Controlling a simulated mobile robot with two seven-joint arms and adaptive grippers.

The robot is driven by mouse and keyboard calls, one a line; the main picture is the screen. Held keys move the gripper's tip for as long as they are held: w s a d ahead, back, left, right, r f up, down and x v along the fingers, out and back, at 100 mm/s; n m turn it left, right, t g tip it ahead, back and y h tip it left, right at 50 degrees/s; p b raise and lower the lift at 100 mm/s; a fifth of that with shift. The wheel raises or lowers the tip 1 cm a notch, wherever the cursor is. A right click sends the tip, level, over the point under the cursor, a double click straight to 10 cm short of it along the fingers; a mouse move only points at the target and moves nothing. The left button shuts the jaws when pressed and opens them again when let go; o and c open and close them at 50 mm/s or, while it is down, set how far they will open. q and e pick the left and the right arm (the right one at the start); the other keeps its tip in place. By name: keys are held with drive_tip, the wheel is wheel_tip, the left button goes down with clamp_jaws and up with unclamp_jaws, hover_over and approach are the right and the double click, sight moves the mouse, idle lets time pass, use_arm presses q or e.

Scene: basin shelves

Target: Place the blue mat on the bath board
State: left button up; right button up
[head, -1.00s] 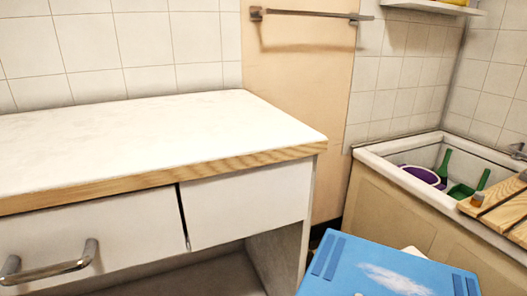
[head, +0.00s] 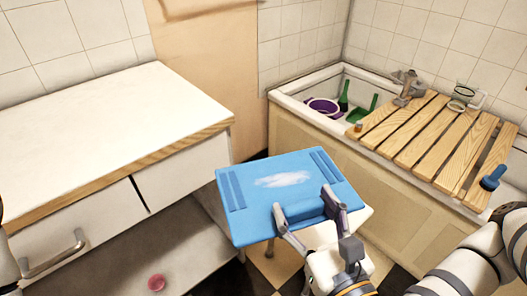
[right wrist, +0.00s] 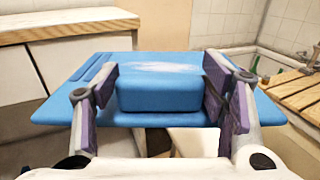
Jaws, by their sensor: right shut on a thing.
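The blue mat (head: 250,200) is a flat board with darker strips at two edges, a pale white patch and a raised block on its near side. My right gripper (head: 303,208) is shut on that block and holds the mat level, in front of the basin. In the right wrist view, the two fingers (right wrist: 160,92) press the sides of the block, and the mat (right wrist: 60,112) extends beyond it. The bath board (head: 425,135), made of wooden slats, lies across the basin to the right, apart from the mat. My left gripper is not in view.
A white counter (head: 110,120) stands left. A pink bowl (head: 157,282) sits low.

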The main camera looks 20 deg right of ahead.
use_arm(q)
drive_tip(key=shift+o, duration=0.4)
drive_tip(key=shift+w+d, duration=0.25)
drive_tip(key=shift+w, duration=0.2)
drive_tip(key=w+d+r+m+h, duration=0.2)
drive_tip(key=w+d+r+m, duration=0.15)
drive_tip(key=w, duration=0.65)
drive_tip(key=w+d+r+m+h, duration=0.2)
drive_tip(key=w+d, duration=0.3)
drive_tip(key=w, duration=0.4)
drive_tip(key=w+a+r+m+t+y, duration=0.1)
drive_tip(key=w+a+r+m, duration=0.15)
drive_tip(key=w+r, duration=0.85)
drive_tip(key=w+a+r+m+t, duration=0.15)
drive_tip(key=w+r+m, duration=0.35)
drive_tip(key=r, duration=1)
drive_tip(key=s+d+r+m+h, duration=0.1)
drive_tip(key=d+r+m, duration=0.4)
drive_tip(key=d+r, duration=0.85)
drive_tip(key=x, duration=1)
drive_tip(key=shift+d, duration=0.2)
use_arm(e)
drive_tip(key=w+a+r, duration=0.4)
drive_tip(key=a+r, duration=0.2)
drive_tip(key=a, duration=0.2)
drive_tip(key=w+a+r, duration=0.4)
drive_tip(key=a+r, duration=0.3)
drive_tip(key=a, duration=0.2)
drive_tip(key=shift+w+a, duration=0.15)
drive_tip(key=shift+w, duration=0.15)
